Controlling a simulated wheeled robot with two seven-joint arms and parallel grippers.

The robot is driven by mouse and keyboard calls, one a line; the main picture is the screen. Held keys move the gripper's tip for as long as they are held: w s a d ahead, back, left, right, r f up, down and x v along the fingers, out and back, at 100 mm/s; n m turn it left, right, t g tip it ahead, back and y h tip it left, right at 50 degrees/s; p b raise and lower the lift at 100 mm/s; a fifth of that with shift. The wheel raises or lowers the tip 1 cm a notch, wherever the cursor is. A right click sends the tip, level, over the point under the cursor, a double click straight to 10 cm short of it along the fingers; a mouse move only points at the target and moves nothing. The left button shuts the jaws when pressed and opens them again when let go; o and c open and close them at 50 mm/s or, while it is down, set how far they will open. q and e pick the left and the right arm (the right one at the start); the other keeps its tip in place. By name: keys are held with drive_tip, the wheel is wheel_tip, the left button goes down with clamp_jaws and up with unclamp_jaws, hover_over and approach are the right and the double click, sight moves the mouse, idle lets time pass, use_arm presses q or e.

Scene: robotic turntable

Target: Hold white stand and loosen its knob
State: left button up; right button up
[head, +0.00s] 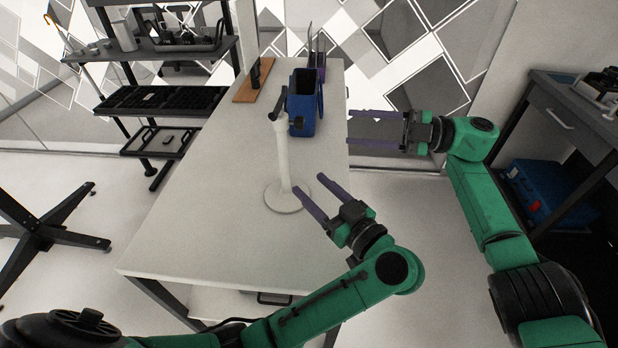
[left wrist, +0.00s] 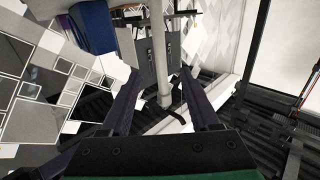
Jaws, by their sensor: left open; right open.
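The white stand (head: 284,155) is upright on the table, with a round base and a slim pole. Dark fittings sit near its top: an angled dark piece (head: 278,98) and a small dark knob (head: 296,122). My left gripper (head: 309,184) is open, its purple fingers pointing at the lower pole from the lower right. In the left wrist view the pole (left wrist: 158,45) shows between the two fingers (left wrist: 161,75); I cannot tell whether it lies within their reach. My right gripper (head: 350,126) is open and empty, right of the stand near the table's right edge.
A blue container (head: 301,112) stands just behind the stand; it also shows in the left wrist view (left wrist: 92,25). A wooden board (head: 246,92) lies at the table's back left. The table (head: 205,210) is clear to the left and front. A shelf (head: 150,100) stands beyond the left edge.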

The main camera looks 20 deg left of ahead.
sight(284, 161)
use_arm(q)
drive_tip(key=x, duration=1.4)
drive_tip(key=shift+a, duration=0.15)
drive_tip(key=shift+c, duration=0.4)
clamp_jaws()
